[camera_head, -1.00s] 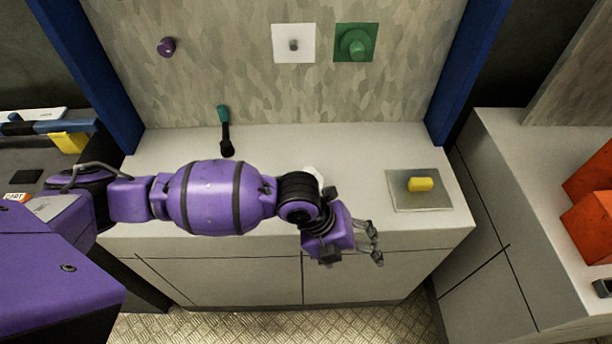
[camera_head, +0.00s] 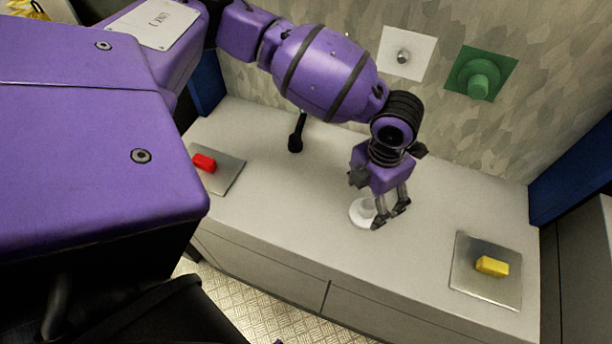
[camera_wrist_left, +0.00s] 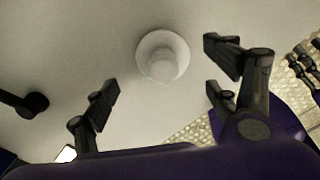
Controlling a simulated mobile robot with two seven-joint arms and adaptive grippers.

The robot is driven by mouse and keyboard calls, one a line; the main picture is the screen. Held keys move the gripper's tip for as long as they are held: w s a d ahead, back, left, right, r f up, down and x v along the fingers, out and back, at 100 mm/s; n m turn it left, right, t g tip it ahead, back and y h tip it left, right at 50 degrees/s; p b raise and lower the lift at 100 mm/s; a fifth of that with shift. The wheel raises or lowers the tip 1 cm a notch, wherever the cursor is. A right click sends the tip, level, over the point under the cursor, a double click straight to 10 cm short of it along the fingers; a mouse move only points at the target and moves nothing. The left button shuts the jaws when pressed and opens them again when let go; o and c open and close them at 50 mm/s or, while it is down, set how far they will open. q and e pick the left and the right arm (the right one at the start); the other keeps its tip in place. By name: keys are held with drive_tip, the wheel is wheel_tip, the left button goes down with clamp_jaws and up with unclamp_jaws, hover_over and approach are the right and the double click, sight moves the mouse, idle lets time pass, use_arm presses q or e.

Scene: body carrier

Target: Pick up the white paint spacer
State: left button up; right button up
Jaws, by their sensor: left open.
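The white paint spacer (camera_head: 361,213) stands on the light grey counter, a round flange with a narrower stub in its middle. In the head view my left gripper (camera_head: 390,217) is just above and to the right of it and hides part of it. The spacer also shows in the left wrist view (camera_wrist_left: 163,57), ahead of the fingers and roughly between them. My left gripper is open and empty, with its fingers (camera_wrist_left: 160,95) spread wide and pointing down at the counter.
A yellow block (camera_head: 492,266) lies on a metal plate (camera_head: 465,290) at the right. A red block (camera_head: 204,163) lies on another plate (camera_head: 229,176) at the left. A black-handled tool (camera_head: 296,143) is behind. A white square (camera_head: 390,50) and green fixture (camera_head: 480,87) are on the wall.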

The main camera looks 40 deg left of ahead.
sight(368, 203)
use_arm(q)
drive_tip(key=shift+s+f, duration=0.2)
drive_tip(key=shift+f, duration=0.5)
wheel_tip(368, 203, down, 4)
drive_tip(key=shift+r, duration=0.1)
drive_tip(key=shift+f, duration=0.25)
drive_tip(key=c, duration=0.5)
drive_tip(key=shift+w+r, duration=0.1)
drive_tip(key=c, duration=0.7)
use_arm(e)
drive_tip(key=shift+w+a+r, duration=0.2)
drive_tip(key=shift+w+r, duration=0.2)
drive_tip(key=shift+w, duration=0.35)
use_arm(q)
drive_tip(key=shift+r, duration=0.15)
